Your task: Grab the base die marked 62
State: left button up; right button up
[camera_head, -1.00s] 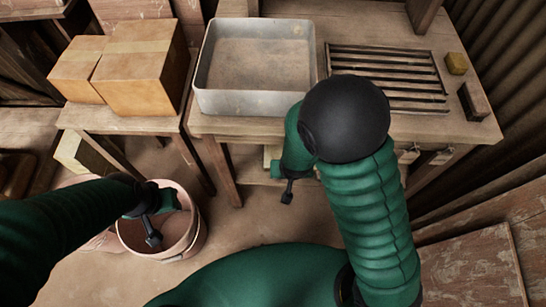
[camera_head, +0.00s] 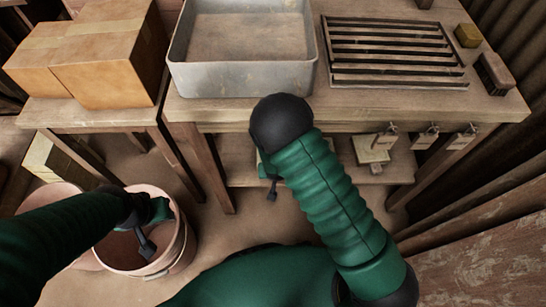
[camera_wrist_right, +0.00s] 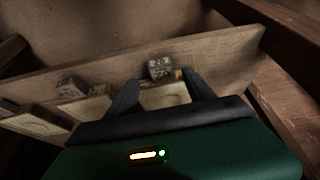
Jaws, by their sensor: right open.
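In the right wrist view, several dies lie on a wooden shelf, each a pale plate with a dark marked block. One marked block (camera_wrist_right: 160,68) stands just beyond my right gripper (camera_wrist_right: 162,88); its digits look like 29 but are too small to be sure. A second block (camera_wrist_right: 72,88) is further left, its mark unreadable. My right gripper is open, its fingers either side of a pale plate (camera_wrist_right: 165,96), with no visible hold. In the head view a pale die (camera_head: 371,149) shows on the lower shelf. My left gripper (camera_head: 148,246) hangs over the pink bucket.
The bench (camera_head: 240,112) carries a metal tray (camera_head: 240,82) and a slatted rack (camera_head: 395,50). The pink bucket (camera_head: 172,270) stands lower left. Cardboard boxes (camera_head: 110,60) are on a side table. Bench legs flank the shelf.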

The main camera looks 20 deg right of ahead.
jog(key=b+x, duration=0.1)
jog(key=x, duration=0.3)
jog(key=shift+s+a+b, duration=0.25)
jog(key=shift+b, duration=0.15)
jog(key=shift+w, duration=0.1)
pick_arm(q)
jog(key=x, duration=0.2)
jog(key=shift+s+f, duration=0.2)
jog(key=shift+f, duration=0.15)
pick_arm(e)
grip_shut()
jog(key=shift+w+r, duration=0.1)
